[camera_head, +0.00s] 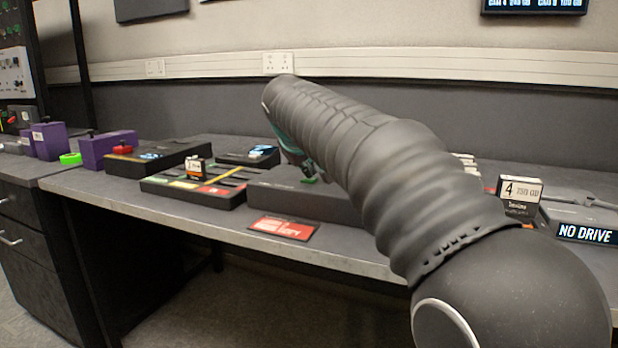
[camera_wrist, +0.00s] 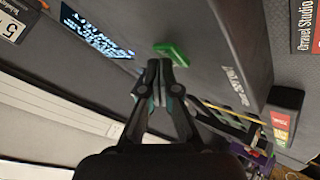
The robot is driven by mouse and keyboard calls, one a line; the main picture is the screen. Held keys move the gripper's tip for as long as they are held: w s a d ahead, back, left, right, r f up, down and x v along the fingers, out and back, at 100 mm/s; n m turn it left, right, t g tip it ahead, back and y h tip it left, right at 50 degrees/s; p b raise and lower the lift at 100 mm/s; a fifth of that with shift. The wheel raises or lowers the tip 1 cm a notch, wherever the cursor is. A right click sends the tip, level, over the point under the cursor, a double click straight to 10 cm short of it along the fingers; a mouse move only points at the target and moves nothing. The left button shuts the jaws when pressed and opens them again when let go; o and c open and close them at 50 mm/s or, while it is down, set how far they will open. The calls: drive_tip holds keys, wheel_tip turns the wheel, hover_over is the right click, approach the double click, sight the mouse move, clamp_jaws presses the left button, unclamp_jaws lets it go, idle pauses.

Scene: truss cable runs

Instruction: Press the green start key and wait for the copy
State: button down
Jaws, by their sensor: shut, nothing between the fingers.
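The green start key (camera_wrist: 172,53) sits on the dark grey copier box (camera_wrist: 215,30) in the wrist view. My gripper (camera_wrist: 159,66) is shut and empty, its fingertips right beside the key; I cannot tell whether they touch it. A lit display (camera_wrist: 97,35) with blue-white text is left of the key, too slanted to read. In the head view the copier box (camera_head: 290,201) stands mid-bench, partly hidden by my arm. A bit of the green key (camera_head: 309,180) shows beside the arm, and my gripper is mostly hidden.
A slotted tray (camera_head: 195,192) holds a card numbered 3 (camera_head: 194,167). A red label (camera_head: 283,227) lies at the front edge. A card numbered 4 (camera_head: 520,189) and a "NO DRIVE" display (camera_head: 587,234) are at right. Purple boxes (camera_head: 48,141) stand at left.

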drive_tip(key=shift+r, duration=0.1)
drive_tip(key=shift+r+p, duration=0.8)
drive_tip(key=shift+p, duration=0.15)
drive_tip(key=shift+r, duration=0.1)
drive_tip(key=shift+r+p, duration=2)
drive_tip(key=shift+r, duration=0.4)
